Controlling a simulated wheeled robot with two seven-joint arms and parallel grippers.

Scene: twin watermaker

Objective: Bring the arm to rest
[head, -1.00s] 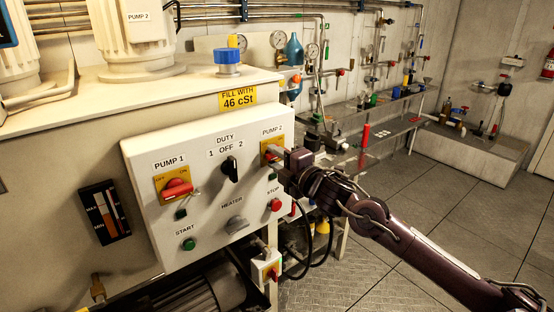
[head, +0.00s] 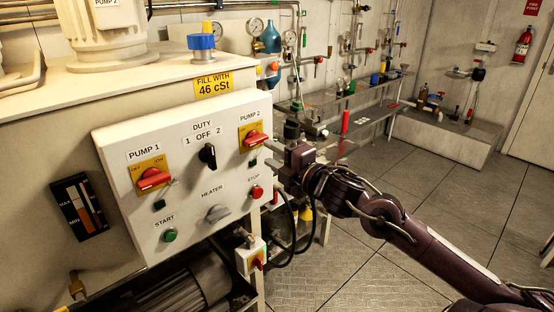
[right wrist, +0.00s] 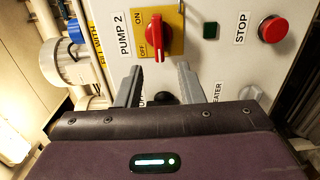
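My right arm reaches in from the lower right of the head view. Its gripper (head: 270,155) is just right of the white control panel (head: 122,212), near the PUMP 2 switch. The gripper is open and empty; its two fingers stand apart in the right wrist view (right wrist: 160,76). The red PUMP 2 switch handle (head: 256,139) on its yellow plate is clear of the fingers. In the right wrist view the handle (right wrist: 154,38) shows ahead of and between the fingertips, with a gap. My left gripper is not in view.
The panel also carries the red PUMP 1 switch (head: 153,178), black DUTY knob (head: 208,155), grey HEATER knob (head: 217,213), green START button (head: 170,235) and red STOP button (head: 257,192). Black hoses (head: 289,236) hang below the gripper. Open floor (head: 350,265) lies right of the panel.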

